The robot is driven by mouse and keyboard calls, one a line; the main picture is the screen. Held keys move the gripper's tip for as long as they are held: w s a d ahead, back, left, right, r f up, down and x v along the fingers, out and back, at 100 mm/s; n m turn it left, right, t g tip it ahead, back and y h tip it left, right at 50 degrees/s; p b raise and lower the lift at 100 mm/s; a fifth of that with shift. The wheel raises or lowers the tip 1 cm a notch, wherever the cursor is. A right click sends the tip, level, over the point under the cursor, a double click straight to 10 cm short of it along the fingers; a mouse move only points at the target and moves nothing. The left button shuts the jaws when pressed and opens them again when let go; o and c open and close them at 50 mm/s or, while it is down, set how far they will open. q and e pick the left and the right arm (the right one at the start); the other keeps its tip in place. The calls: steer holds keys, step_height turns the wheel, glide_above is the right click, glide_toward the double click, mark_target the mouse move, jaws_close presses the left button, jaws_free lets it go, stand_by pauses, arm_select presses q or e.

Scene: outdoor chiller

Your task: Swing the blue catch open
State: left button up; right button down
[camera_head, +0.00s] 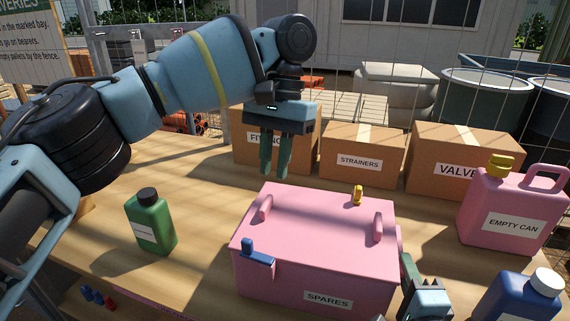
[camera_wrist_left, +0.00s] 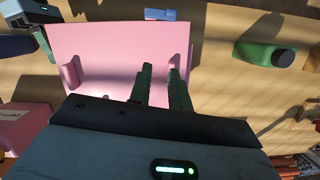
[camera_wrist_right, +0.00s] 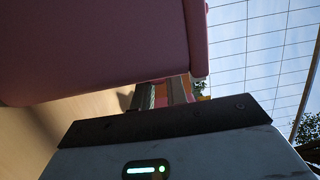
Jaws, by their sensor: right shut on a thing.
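The blue catch (camera_head: 259,257) sits at the front left edge of the pink box (camera_head: 315,225), with a short upright tab. It also shows at the top of the left wrist view (camera_wrist_left: 160,14). My left gripper (camera_head: 274,174) points down above the back left of the box lid, empty, with a gap between its fingers. It is behind the catch and apart from it. My right gripper (camera_head: 408,264) is at the box's right side, shut on a pink part there; the right wrist view shows pink between the fingers (camera_wrist_right: 160,97).
A green bottle (camera_head: 151,222) stands left of the box. A pink can (camera_head: 505,215) and blue bottle (camera_head: 518,300) stand at the right. Cardboard boxes (camera_head: 362,153) line the back. Bare table lies between bottle and box.

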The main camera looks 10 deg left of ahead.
arm_select(q)
steer(key=shift+o, duration=1.2)
steer(key=shift+s+a+m, duration=0.1)
steer(key=shift+s+m, duration=0.1)
steer(key=shift+m, duration=0.3)
steer(key=shift+o, duration=0.2)
steer(key=shift+s+a+m, duration=0.1)
steer(key=shift+s+m, duration=0.2)
steer(key=shift+m, duration=0.4)
steer(key=r+m+t, duration=0.2)
steer(key=m+t, duration=0.1)
steer(key=m, duration=1.1)
glide_above(246, 240)
steer(key=shift+f+h, duration=0.1)
steer(key=shift+h, duration=0.3)
steer(key=shift+w+f, duration=0.1)
step_height(246, 240, down, 12)
steer(key=shift+r, duration=0.1)
jaws_close()
